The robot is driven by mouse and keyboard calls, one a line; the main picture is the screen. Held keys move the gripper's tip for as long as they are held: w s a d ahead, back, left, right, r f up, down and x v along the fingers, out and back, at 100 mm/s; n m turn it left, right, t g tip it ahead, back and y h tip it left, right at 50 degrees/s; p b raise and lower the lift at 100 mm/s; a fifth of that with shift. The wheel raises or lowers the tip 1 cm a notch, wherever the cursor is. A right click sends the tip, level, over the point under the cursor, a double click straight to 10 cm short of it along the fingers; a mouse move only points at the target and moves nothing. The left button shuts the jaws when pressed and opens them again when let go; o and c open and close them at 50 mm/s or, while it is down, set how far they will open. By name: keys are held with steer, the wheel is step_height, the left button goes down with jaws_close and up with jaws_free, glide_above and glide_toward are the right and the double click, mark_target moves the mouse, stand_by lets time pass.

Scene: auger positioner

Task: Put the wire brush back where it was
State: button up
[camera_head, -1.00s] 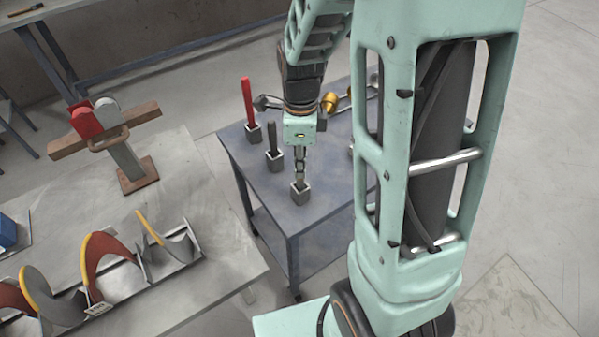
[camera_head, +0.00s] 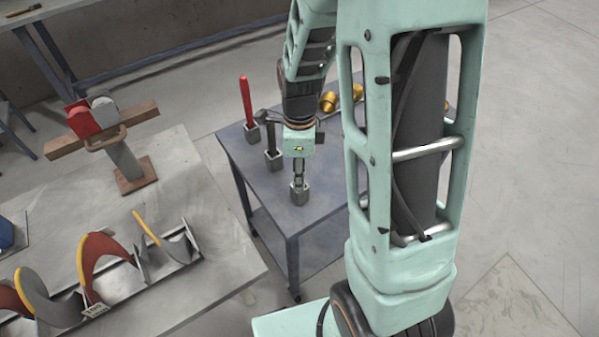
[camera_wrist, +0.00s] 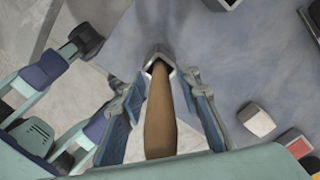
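The wire brush shows in the wrist view as a brown wooden handle (camera_wrist: 160,115) running from a square grey holder (camera_wrist: 157,52) toward my gripper. Its far end is inside the holder's mouth, so the bristles cannot be seen. My gripper (camera_wrist: 163,82) is open, with one finger on each side of the handle and a narrow gap on both sides. In the head view my gripper (camera_head: 299,172) points down just above the same holder (camera_head: 299,196), near the table's front edge. The fingers hide most of the handle there.
On the blue-grey table (camera_head: 325,210), a red-handled tool (camera_head: 246,97) and a dark-handled tool (camera_head: 270,138) stand in holders to the left. Brass parts (camera_head: 328,101) lie at the back. A bench with an auger (camera_head: 100,250) is at left.

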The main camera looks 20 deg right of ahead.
step_height(320, 180, up, 12)
steer(key=shift+r+p, duration=0.2)
steer(key=shift+p, duration=0.8)
